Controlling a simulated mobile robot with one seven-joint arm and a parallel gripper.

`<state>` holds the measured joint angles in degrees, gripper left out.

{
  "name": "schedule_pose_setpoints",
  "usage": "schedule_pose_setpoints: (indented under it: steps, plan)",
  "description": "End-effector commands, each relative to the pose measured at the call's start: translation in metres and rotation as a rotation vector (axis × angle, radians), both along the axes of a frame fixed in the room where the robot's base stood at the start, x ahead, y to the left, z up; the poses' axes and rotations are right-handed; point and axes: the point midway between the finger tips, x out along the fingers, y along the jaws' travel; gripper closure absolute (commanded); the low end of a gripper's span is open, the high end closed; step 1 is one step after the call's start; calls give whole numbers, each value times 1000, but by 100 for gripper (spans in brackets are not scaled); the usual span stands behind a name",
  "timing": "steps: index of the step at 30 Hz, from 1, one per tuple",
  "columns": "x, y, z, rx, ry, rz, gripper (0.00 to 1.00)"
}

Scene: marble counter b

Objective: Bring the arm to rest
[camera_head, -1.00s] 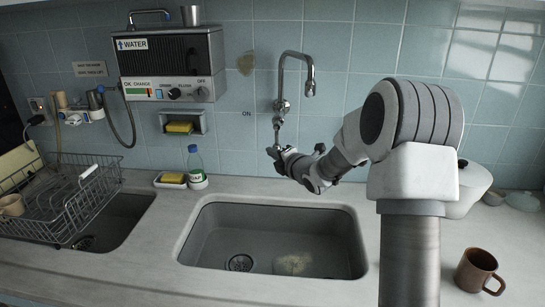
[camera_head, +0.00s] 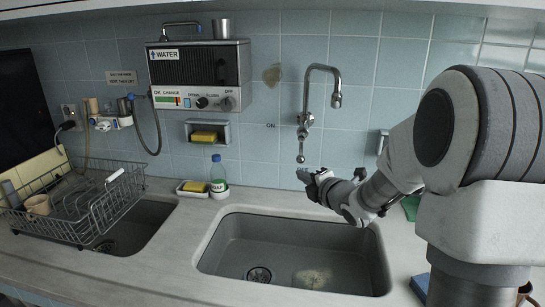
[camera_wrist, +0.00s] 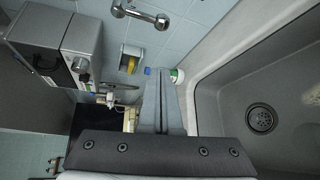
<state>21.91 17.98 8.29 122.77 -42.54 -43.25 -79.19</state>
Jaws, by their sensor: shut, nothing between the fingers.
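My gripper (camera_head: 304,175) is in front of the tiled wall, above the back edge of the right sink basin (camera_head: 290,255) in the head view. It looks just below the lever of the wall tap (camera_head: 335,97); I cannot tell whether they touch. In the wrist view my gripper (camera_wrist: 160,72) has its two grey fingers together, with nothing held. My arm reaches in from the right, bent, its large rounded joint close to the head camera.
The dish rack (camera_head: 85,205) stands at the left. A soap bottle (camera_head: 218,172) and a sponge dish (camera_head: 194,188) sit behind the basin. A water heater (camera_head: 199,75) hangs on the wall. A brown mug (camera_head: 525,291) is mostly hidden behind my arm.

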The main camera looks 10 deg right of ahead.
Motion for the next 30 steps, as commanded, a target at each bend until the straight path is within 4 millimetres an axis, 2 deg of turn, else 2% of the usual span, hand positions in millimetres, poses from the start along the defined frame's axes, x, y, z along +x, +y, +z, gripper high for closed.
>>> schedule_pose_setpoints:
  steps: [1,5,8,11,15,22,27,30]
  plan:
    - [-5,0,15,21,21,-32,100]
    - [-25,-7,43,133,125,-179,100]
    - [-50,-12,64,254,205,-318,100]
    - [-80,-16,82,389,278,-456,100]
    - [-129,-17,101,599,373,-646,100]
    - [-223,-3,117,970,535,-941,100]
    - [-293,17,119,1216,669,-1134,100]
    - [-324,28,117,1317,737,-1222,100]
